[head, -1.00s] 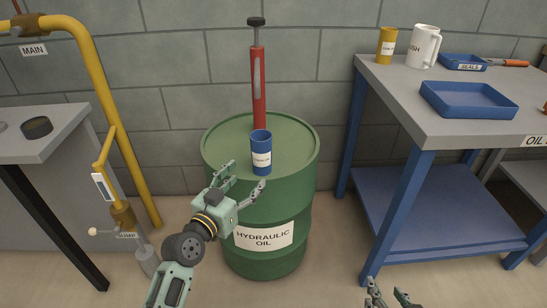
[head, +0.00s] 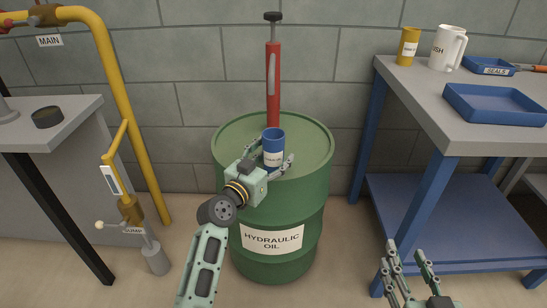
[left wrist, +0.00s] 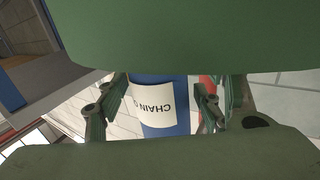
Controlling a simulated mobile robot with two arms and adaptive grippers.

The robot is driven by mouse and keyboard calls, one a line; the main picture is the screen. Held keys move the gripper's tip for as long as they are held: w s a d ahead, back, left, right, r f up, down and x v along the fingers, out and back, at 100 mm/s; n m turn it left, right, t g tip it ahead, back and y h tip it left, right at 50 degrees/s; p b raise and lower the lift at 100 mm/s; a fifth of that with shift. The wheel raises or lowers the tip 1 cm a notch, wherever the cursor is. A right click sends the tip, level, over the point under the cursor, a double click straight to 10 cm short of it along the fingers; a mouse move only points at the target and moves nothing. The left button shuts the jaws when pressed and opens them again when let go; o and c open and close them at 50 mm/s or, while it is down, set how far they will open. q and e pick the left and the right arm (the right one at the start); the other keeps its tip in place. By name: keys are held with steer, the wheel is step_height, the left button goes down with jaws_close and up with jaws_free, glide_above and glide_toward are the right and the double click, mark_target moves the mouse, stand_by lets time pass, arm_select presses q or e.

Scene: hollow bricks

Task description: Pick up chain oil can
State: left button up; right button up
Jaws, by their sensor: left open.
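The chain oil can (head: 274,146) is a blue cylinder with a white label, standing upright on the green hydraulic oil drum (head: 300,140). In the left wrist view the can (left wrist: 163,108) sits between the fingers with its label facing me. My left gripper (head: 272,165) is open, with a finger on either side of the can's lower part; I cannot tell if either touches it. My left gripper also shows in the left wrist view (left wrist: 155,105). My right gripper (head: 405,256) is open and empty at the lower right, away from the drum.
A red hand pump (head: 272,85) rises from the drum just behind the can. A workbench (head: 415,90) at right bears a yellow can (head: 408,46), a white jug (head: 447,50) and blue trays (head: 497,103). Yellow pipework (head: 117,80) stands at left.

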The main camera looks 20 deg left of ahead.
arm_select(q)
steer(key=shift+c, duration=0.2)
steer(key=c, duration=1.5)
